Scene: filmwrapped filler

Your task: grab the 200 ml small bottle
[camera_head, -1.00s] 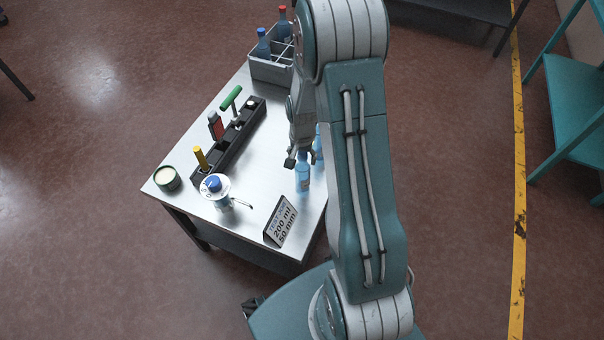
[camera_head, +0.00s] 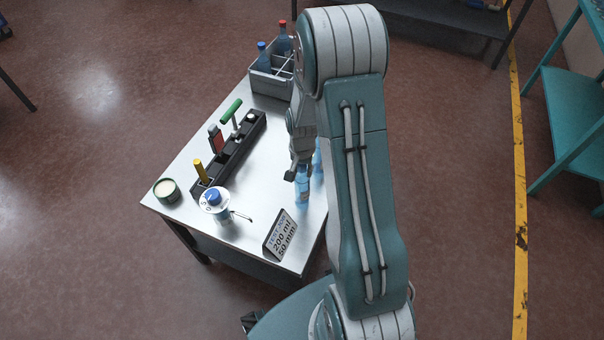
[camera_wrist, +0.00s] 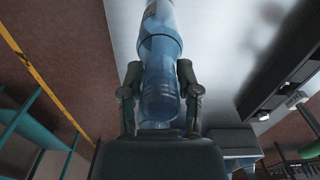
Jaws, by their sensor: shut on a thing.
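A small clear-blue bottle (camera_head: 302,188) is at the right part of the steel table (camera_head: 185,150). My gripper (camera_head: 297,173) reaches it from above and behind in the head view. In the wrist view my gripper (camera_wrist: 160,72) has a finger on each side of the blue bottle (camera_wrist: 161,45) and is shut on it. Whether its base touches the table is hard to tell. A second blue bottle (camera_head: 318,158) stands just behind, partly hidden by my arm. A black sign (camera_head: 280,234) reading 200 ml and 50 mm stands at the near table edge.
A grey crate (camera_head: 270,86) with blue-capped and red-capped bottles is at the far end. A black rack (camera_head: 230,160) with tools, a blue-topped container (camera_head: 215,203) and a round tin (camera_head: 167,190) are to the left. The table's middle is clear.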

